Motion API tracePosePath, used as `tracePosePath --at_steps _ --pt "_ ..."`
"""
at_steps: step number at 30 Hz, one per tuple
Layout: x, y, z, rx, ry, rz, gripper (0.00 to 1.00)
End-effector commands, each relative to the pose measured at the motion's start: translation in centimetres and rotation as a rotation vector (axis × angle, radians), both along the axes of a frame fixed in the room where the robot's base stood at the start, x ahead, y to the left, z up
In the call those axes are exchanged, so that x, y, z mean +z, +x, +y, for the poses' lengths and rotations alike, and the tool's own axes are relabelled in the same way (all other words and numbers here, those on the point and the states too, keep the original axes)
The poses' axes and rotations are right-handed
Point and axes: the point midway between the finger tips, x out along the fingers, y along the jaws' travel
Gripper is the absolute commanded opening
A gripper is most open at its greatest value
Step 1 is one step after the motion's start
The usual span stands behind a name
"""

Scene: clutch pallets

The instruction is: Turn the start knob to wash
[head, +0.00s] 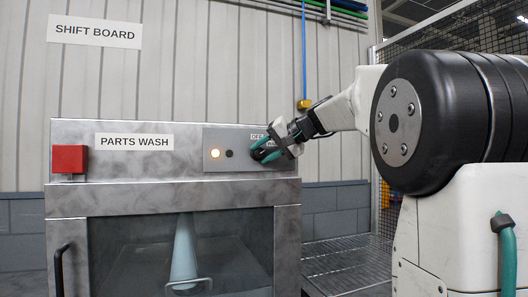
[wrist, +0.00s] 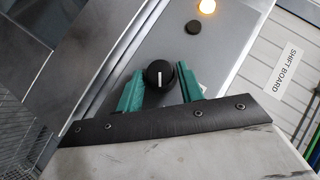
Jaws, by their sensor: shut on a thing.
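The start knob (wrist: 158,74) is a round black dial with a white line, which stands about upright in the wrist view. My gripper (wrist: 158,82) is shut on the knob, with one green finger on each side of it. In the head view my gripper (head: 267,150) reaches from the right to the right end of the grey panel and hides most of the knob. A label above the knob reads "OF", partly covered by my gripper. The word for wash cannot be read clearly.
The lit orange lamp (head: 214,153) and a small black button (head: 230,153) sit left of the knob. A red block (head: 69,158) is at the left of the parts washer (head: 185,195). Its glass door (head: 130,245) is closed, with a pale cone behind it.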

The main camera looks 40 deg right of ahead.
Motion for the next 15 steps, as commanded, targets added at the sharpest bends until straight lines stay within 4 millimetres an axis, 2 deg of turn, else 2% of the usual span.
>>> tracePosePath --at_steps 15 --pt "-0.08 -0.02 0.01 0.000 0.063 -0.018 0.15"
